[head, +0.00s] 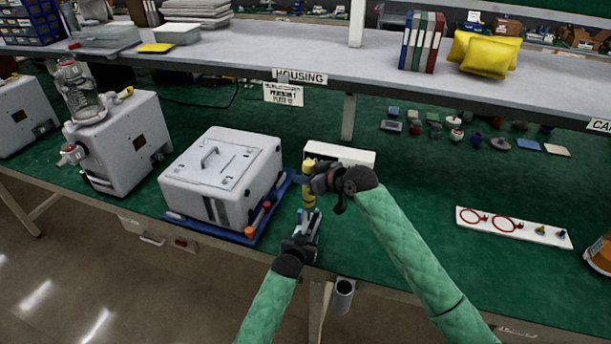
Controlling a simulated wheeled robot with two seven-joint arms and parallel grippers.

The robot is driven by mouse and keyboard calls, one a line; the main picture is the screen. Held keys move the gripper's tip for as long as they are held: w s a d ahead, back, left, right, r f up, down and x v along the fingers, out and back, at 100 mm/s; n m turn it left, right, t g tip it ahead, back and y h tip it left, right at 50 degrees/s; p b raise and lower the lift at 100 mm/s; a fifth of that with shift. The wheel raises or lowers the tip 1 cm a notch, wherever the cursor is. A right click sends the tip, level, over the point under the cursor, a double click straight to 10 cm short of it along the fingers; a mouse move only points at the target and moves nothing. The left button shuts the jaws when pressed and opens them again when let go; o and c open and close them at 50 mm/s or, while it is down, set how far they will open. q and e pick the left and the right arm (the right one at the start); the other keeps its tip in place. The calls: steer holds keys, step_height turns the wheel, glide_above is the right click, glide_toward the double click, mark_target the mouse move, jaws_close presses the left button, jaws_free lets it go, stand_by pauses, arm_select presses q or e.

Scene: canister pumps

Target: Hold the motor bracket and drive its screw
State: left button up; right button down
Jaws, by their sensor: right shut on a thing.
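My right gripper (312,182) comes in from the right and is shut on a yellow-handled screwdriver (309,168), which stands about upright. Its lower end points down toward my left gripper (307,222). My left gripper is just below it, near the front edge of the green bench, at a small pale blue-grey part that looks like the motor bracket. The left fingers and this part blend together, so I cannot tell whether they are shut on it. The screw and the screwdriver's tip are too small to make out.
A white housing (222,168) with a handle sits on a blue tray (258,224) left of my grippers. A white box (345,156) is right behind the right gripper. A white board (513,228) with red rings lies at right. The green bench (420,190) between is mostly clear.

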arm_select(q)
steer(key=shift+s, duration=0.15)
steer(key=v, duration=1.1)
steer(key=shift+s+r, duration=0.2)
steer(key=shift+s, duration=0.15)
